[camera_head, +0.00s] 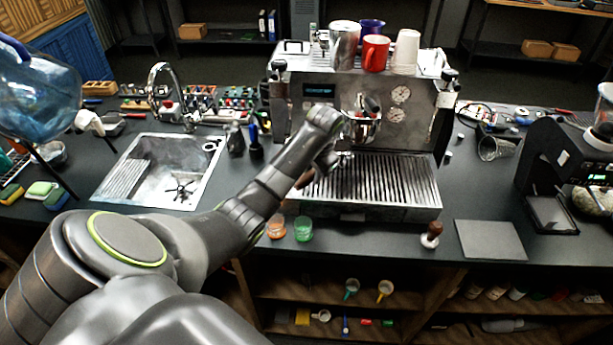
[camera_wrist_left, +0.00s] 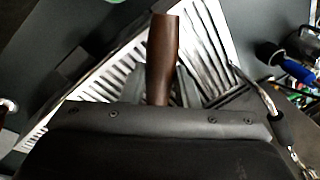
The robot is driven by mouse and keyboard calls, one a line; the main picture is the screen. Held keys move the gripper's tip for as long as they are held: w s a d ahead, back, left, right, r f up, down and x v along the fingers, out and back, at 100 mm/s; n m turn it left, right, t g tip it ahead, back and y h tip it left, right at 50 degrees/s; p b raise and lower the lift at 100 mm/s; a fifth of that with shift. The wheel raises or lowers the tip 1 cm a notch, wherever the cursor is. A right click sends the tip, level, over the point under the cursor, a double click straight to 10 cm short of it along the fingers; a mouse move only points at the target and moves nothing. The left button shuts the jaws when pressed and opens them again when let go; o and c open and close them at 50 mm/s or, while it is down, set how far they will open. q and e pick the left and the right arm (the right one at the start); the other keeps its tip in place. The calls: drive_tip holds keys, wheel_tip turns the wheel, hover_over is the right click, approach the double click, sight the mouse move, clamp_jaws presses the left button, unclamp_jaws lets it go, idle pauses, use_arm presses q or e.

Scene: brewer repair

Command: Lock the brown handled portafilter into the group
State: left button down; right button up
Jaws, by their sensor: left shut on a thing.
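The espresso machine (camera_head: 420,150) stands at the back centre of the counter. Its metal group (camera_head: 366,128) is on the front, above the slatted drip tray (camera_head: 392,185). My left gripper (camera_head: 328,163) is in front of the machine, left of and a little below the group, above the drip tray's left part. It is shut on the portafilter's brown handle (camera_wrist_left: 162,55), which sticks out past the dark gripper body in the left wrist view. A bit of brown (camera_head: 305,178) shows below the gripper in the head view. The portafilter's basket is hidden, so I cannot tell whether it touches the group. My right gripper is out of view.
Cups, including a red mug (camera_head: 375,53), stand on top of the machine. A sink (camera_head: 160,170) is to the left. Orange (camera_head: 276,227) and green (camera_head: 303,228) small cups sit near the front edge. A tamper (camera_head: 431,234) and grey mat (camera_head: 489,240) lie to the right.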

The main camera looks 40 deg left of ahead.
use_arm(q)
drive_tip(key=shift+w+d+b, duration=0.25)
drive_tip(key=shift+w+b, duration=0.3)
drive_tip(key=shift+w, duration=0.65)
drive_tip(key=shift+w+d+b, duration=0.25)
drive_tip(key=shift+w+b, duration=0.25)
drive_tip(key=shift+w, duration=0.65)
drive_tip(key=shift+w+d+r+b, duration=0.1)
drive_tip(key=shift+w+d+b, duration=0.1)
drive_tip(key=shift+w+b, duration=0.95)
drive_tip(key=shift+w+r+p, duration=0.15)
drive_tip(key=shift+r+p, duration=0.1)
drive_tip(key=shift+p, duration=1.1)
drive_tip(key=shift+p, duration=1.25)
drive_tip(key=shift+v, duration=0.8)
idle(1.1)
